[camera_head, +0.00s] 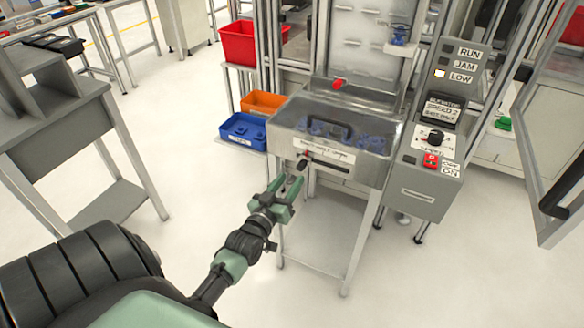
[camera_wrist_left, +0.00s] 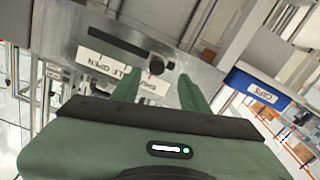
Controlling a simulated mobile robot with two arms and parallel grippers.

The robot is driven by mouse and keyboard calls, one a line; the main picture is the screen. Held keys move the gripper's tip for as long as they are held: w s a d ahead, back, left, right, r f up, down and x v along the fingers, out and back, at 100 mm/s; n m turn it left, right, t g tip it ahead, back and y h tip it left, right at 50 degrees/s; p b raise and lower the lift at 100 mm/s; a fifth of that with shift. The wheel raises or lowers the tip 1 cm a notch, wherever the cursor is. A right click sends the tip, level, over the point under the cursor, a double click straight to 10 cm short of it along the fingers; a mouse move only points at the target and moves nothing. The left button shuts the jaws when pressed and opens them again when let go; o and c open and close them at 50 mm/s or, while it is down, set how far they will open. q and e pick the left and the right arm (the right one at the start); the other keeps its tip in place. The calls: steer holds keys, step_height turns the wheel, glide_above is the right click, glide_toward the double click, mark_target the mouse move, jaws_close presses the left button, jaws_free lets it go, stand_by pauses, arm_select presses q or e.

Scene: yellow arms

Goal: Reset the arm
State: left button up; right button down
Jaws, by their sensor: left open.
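My left arm, green and black, reaches in from the lower left in the head view. Its gripper (camera_head: 288,184) is open and empty in front of the steel machine (camera_head: 372,172), just below a small black lever (camera_head: 303,161) under the white label (camera_head: 324,151). In the left wrist view, the open fingers (camera_wrist_left: 158,88) point at the machine's front plate. The black knob of the lever (camera_wrist_left: 156,66) shows between and beyond the fingertips, and I see no contact. Part of the label (camera_wrist_left: 108,66) reads "OPEN". My right gripper is not in view.
The machine's hopper holds several blue parts (camera_head: 345,136). A control box (camera_head: 424,185) with its LOW lamp lit stands at right. Blue (camera_head: 243,131), orange (camera_head: 263,102) and red (camera_head: 240,42) bins are at left. A grey bench (camera_head: 62,130) stands far left; floor between is clear.

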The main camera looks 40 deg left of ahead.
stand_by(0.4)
arm_select(q)
steer(key=s+d+f+m+g+h, duration=0.1)
steer(key=s+d+f+g, duration=0.3)
steer(key=f, duration=0.7)
steer(key=s+d+f+m+g+h, duration=0.1)
steer(key=s+d+f+m, duration=0.3)
steer(key=f, duration=0.6)
steer(key=s+d+f+n+g+h, duration=0.1)
steer(key=s+d+f+g+h, duration=0.15)
steer(key=s+f, duration=0.6)
steer(key=s+d+f+m+g, duration=0.1)
steer(key=s+d+f+g, duration=0.1)
steer(key=s+f, duration=0.4)
steer(key=s+d+f+m+g, duration=0.2)
steer(key=s+f+g, duration=0.2)
steer(key=s, duration=0.8)
steer(key=s+d+f+m+g, duration=0.1)
steer(key=s+d+f+g, duration=0.2)
steer(key=s+f, duration=0.5)
steer(key=shift+s, duration=0.9)
steer(key=shift+w+d, duration=0.1)
steer(key=shift+c, duration=0.4)
